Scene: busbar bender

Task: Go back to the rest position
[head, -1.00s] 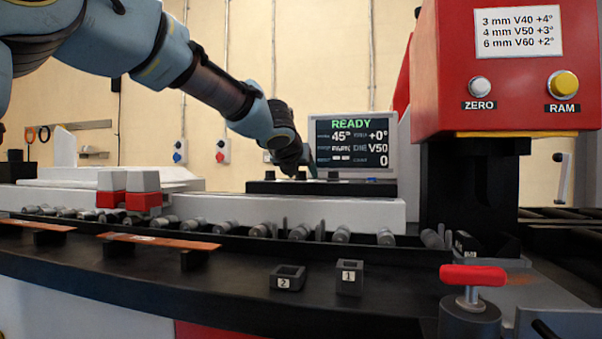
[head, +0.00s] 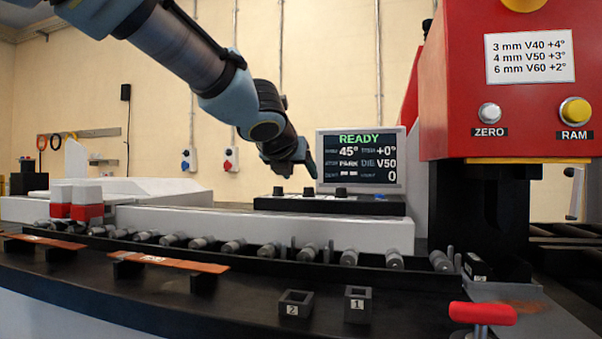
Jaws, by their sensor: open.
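My gripper (head: 308,168) hangs at the end of my arm, which reaches in from the upper left. It is just above the control box (head: 330,205) with dark knobs, left of the display screen (head: 360,160). The screen reads READY, 45°, +0°, PARK, DIE V50 and 0. The gripper holds nothing that I can see; its fingers are small and dark here. A touch with the knobs cannot be made out.
The red press (head: 505,120) with ZERO and RAM buttons stands at right. A red-handled lever (head: 482,314) is at the front right. Small blocks 2 (head: 292,303) and 1 (head: 358,304) and copper bars (head: 168,262) sit on the black front ledge (head: 240,310). Open air lies above the rollers.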

